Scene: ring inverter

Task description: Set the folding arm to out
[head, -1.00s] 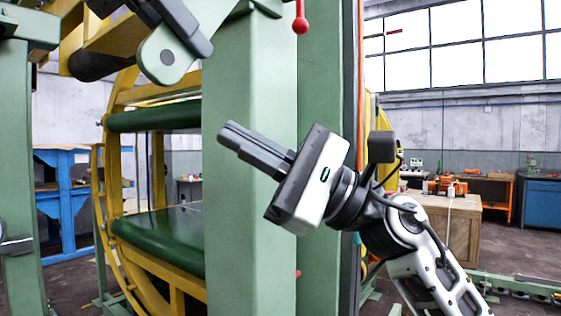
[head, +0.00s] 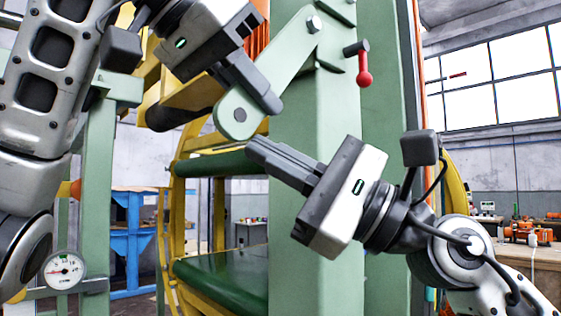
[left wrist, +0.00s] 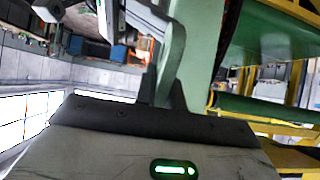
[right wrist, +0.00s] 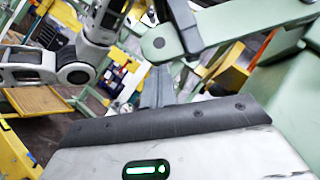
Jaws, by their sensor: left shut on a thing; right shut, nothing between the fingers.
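The folding arm (head: 288,55) is a pale green bar bolted near the top of the green post. It slants down and left to a rounded end with a dark pin. My left gripper (head: 258,98) is shut on the folding arm near that end; its fingers hide part of the bar. The bar also shows between the fingers in the left wrist view (left wrist: 173,50). My right gripper (head: 256,150) is shut and empty, in front of the post, just below the rounded end. The right wrist view shows the rounded end (right wrist: 160,43) beyond its fingers.
The green post (head: 310,115) stands behind both grippers. A red-knobbed lever (head: 364,72) sticks out at its upper right. A yellow ring frame (head: 180,225) with dark green rollers is behind on the left. A dial gauge (head: 64,270) is at lower left.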

